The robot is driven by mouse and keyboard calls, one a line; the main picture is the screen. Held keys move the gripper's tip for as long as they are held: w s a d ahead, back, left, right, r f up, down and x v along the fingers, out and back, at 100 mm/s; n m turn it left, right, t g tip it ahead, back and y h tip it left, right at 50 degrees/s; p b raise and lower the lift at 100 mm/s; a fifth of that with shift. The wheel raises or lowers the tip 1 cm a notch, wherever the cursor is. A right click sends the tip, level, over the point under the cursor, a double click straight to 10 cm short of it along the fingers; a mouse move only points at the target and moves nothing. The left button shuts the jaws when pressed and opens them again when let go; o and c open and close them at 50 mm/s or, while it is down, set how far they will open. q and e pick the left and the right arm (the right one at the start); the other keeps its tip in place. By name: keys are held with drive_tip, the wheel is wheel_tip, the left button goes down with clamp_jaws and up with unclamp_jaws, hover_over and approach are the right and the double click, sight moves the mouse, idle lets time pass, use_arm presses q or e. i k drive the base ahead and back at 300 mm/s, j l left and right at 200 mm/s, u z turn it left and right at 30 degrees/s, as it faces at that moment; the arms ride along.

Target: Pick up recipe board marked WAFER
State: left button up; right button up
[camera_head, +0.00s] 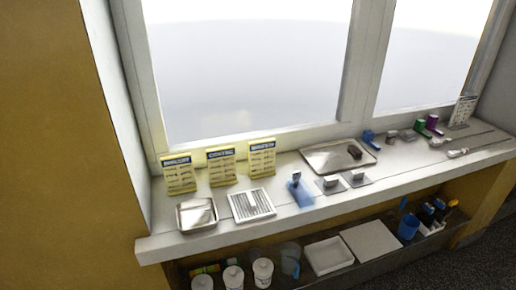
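Three yellow recipe boards stand upright in a row on the white windowsill, leaning near the window frame: a left one (179,176), a middle one (221,166) and a right one (262,160). Each has a dark header strip and small print. The header lettering is too small to read surely, so I cannot tell which, if any, is marked WAFER. A white board with small print (463,111) stands at the far right end of the sill. Neither of my grippers is in view.
A metal tray (187,217) and a white slatted grid (242,207) lie before the yellow boards. A blue tool (300,195), small metal blocks and a larger tray (313,156) sit to the right.

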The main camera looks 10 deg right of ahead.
sight(261, 154)
drive_tip(key=i+l, duration=0.1)
drive_tip(key=l, duration=1)
drive_tip(key=i+l+z, duration=0.1)
drive_tip(key=l, duration=0.45)
drive_tip(key=i+l, duration=0.15)
drive_tip(key=l, duration=0.4)
